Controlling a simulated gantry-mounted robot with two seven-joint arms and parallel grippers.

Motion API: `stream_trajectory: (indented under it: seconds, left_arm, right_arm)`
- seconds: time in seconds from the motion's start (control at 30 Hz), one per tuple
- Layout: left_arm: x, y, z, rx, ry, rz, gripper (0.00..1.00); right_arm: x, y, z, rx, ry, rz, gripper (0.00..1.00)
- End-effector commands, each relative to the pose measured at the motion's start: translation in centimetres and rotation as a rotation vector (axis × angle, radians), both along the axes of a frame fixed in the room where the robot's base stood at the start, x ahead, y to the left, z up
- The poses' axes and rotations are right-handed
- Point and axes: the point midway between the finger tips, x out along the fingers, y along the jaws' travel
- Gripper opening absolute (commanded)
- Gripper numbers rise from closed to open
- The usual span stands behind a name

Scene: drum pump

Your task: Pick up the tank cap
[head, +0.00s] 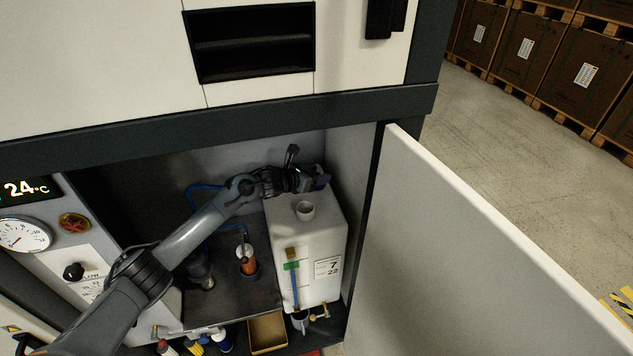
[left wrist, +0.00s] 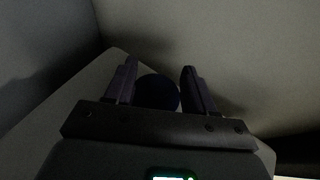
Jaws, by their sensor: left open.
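The tank cap (left wrist: 157,92) is a dark, round, bluish disc in the left wrist view. It sits between the two spread fingers of my left gripper (left wrist: 159,68), and the dim light hides whether they touch it. In the head view my left gripper (head: 318,182) is at the back of the top of the white tank (head: 333,228), and the cap is hard to make out there. The tank's round filler neck (head: 305,210) stands uncovered in front of the gripper. My right gripper is not in view.
The tank stands inside a cabinet beside its right wall. The open white door (head: 480,250) is to the right. A blue hose (head: 205,188) runs behind my left arm. An orange part (head: 248,262) stands left of the tank. An open box (head: 267,333) and several bottles are in front.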

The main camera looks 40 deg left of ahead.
Motion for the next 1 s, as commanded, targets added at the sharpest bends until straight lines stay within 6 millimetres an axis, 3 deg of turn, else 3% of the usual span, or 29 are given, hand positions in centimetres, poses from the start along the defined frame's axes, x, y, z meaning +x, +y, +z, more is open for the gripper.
stream_trajectory:
  seconds: [0.23, 0.6, 1.0]
  left_arm:
    - [0.06, 0.01, -0.04, 0.0, 0.001, 0.0, 0.54]
    - [0.04, 0.02, -0.04, 0.001, 0.001, 0.001, 0.01]
    - [0.08, 0.04, 0.89, 0.0, -0.001, 0.001, 0.01]
  right_arm:
    - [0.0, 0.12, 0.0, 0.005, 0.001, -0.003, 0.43]
    - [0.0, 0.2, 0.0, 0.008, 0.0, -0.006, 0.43]
    - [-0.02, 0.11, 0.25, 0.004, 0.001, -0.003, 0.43]
